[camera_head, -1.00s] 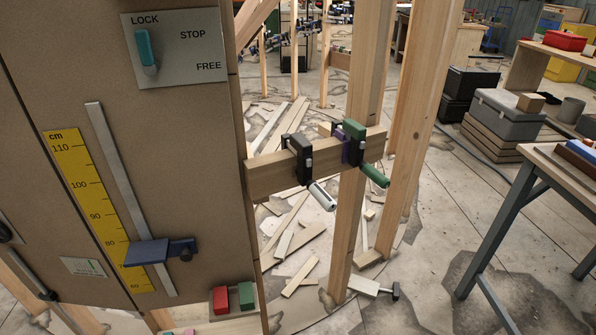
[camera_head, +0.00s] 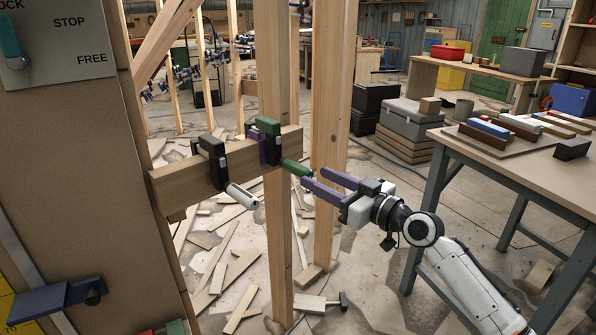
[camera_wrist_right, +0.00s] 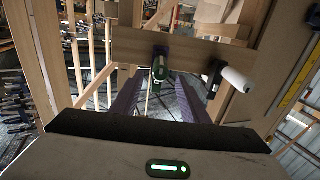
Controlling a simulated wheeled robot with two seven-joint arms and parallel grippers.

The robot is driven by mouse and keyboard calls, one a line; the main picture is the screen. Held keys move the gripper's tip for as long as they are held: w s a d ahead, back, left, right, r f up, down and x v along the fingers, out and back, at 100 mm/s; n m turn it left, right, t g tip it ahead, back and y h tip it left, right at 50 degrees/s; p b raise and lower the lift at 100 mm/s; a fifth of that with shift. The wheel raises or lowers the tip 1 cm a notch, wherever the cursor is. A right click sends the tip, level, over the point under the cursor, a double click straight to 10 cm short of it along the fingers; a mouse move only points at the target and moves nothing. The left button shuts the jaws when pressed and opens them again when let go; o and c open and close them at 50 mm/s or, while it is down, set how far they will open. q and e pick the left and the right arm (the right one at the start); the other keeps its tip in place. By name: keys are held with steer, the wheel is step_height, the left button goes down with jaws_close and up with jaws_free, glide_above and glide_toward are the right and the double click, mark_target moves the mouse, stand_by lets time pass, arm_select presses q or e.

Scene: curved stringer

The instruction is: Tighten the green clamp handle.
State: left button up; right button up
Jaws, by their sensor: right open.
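The green clamp (camera_head: 267,127) grips the horizontal wooden beam by the upright post. Its green handle (camera_head: 296,168) sticks out toward the lower right. My right gripper (camera_head: 312,182) is open, its purple fingers pointing at the handle's end from the right. In the right wrist view the handle (camera_wrist_right: 160,68) shows between the two fingertips (camera_wrist_right: 158,85), toward their far ends. I cannot tell whether the fingers touch it. My left gripper is not in view.
A black clamp (camera_head: 212,160) with a white handle (camera_head: 242,196) sits on the same beam (camera_head: 180,183), left of the green one. A brown panel (camera_head: 80,150) stands at the left. A workbench (camera_head: 510,165) with coloured blocks is at the right. Wood scraps litter the floor.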

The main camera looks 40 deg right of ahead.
mark_target(298, 169)
steer(key=w, duration=0.4)
steer(key=w+a, duration=0.1)
steer(key=w, duration=0.1)
steer(key=shift+w+p, duration=0.3)
steer(key=shift+w, duration=0.1)
steer(key=shift+w+a, duration=0.15)
steer(key=shift+w, duration=0.35)
jaws_close()
